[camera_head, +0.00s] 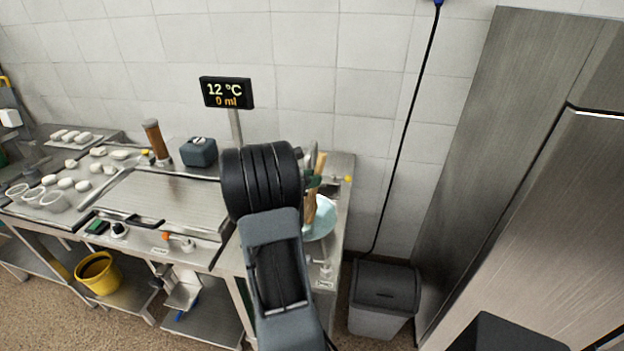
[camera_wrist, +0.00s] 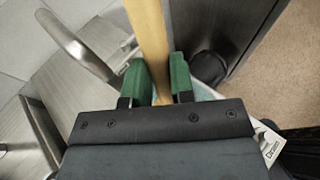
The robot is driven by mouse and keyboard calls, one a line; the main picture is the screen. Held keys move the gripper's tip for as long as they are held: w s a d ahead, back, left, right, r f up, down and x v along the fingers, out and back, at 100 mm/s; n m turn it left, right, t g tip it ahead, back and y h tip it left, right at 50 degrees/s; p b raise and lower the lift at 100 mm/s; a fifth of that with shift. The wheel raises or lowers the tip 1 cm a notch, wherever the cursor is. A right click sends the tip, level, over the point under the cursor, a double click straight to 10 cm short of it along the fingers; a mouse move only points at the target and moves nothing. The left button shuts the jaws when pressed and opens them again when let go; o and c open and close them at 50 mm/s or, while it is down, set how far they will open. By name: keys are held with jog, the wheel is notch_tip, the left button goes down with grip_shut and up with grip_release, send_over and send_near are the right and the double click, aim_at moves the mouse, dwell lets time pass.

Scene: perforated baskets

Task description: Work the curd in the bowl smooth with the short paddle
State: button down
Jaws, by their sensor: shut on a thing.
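The pale blue bowl (camera_head: 326,218) stands at the right end of the steel counter in the head view, partly hidden behind my arm. The short wooden paddle (camera_head: 311,203) stands nearly upright at the bowl, with its lower end over or in it. My gripper (camera_wrist: 160,82) has green fingers on either side of the paddle's handle (camera_wrist: 147,35) and is shut on it. A small strip of the bowl (camera_wrist: 207,91) shows beyond the fingers in the wrist view. The curd and the paddle's lower end cannot be made out.
A curved metal tap (camera_wrist: 75,45) rises close to the left of the paddle in the wrist view. A display (camera_head: 226,92) reads 12 °C and 0 ml. White rounds and moulds (camera_head: 53,201) lie at the left. A grey bin (camera_head: 383,298) stands right of the counter.

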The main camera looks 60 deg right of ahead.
jog(key=shift+s+a, duration=0.35)
jog(key=shift+s, duration=0.1)
jog(key=shift+w+d, duration=0.1)
jog(key=shift+w+d+r, duration=0.15)
jog(key=shift+w+d, duration=0.2)
jog(key=shift+w, duration=0.1)
jog(key=shift+s, duration=0.1)
jog(key=shift+s+a, duration=0.4)
jog(key=shift+s, duration=0.15)
jog(key=shift+w+d, duration=0.1)
jog(key=shift+w, duration=0.05)
jog(key=shift+w+d+f, duration=0.2)
jog(key=shift+w+f, duration=0.05)
jog(key=shift+w, duration=0.3)
